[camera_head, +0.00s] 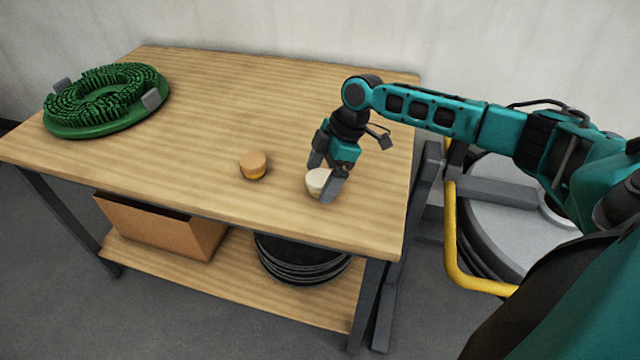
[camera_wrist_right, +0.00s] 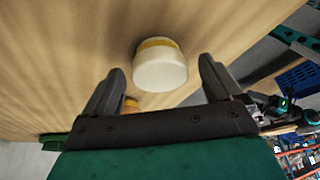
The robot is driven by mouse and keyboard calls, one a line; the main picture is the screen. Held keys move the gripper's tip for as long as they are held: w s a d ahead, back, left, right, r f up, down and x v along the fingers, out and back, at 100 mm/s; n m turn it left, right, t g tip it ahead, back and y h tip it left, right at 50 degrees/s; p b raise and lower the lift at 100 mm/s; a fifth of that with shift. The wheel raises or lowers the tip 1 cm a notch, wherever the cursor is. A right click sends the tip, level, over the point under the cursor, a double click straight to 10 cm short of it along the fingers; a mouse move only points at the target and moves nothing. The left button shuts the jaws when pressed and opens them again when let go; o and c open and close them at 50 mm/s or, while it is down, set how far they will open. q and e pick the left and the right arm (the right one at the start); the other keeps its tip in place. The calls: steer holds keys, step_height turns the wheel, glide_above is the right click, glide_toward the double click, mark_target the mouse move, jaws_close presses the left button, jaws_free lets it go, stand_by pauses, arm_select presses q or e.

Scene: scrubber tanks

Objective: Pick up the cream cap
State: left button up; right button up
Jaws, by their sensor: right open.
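The cream cap (camera_head: 317,182) stands on the wooden table near its front right corner. In the right wrist view the cream cap (camera_wrist_right: 160,66) shows a yellow band and lies between and a little beyond the fingertips. My right gripper (camera_head: 325,177) is open, with one finger on each side of the cap. In the right wrist view the gripper (camera_wrist_right: 162,80) holds nothing, and I see a gap between each finger and the cap. In the head view the near finger hides part of the cap. My left gripper is not in view.
An orange-tan cap (camera_head: 254,166) stands left of the cream cap. A green round brush (camera_head: 105,100) lies at the table's far left. The table (camera_head: 250,90) is otherwise clear. Below are a cardboard box (camera_head: 160,226) and black discs (camera_head: 300,262). A yellow rail (camera_head: 452,240) stands at right.

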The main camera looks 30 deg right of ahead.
steer(key=shift+x, duration=0.8)
steer(key=c, duration=1.1)
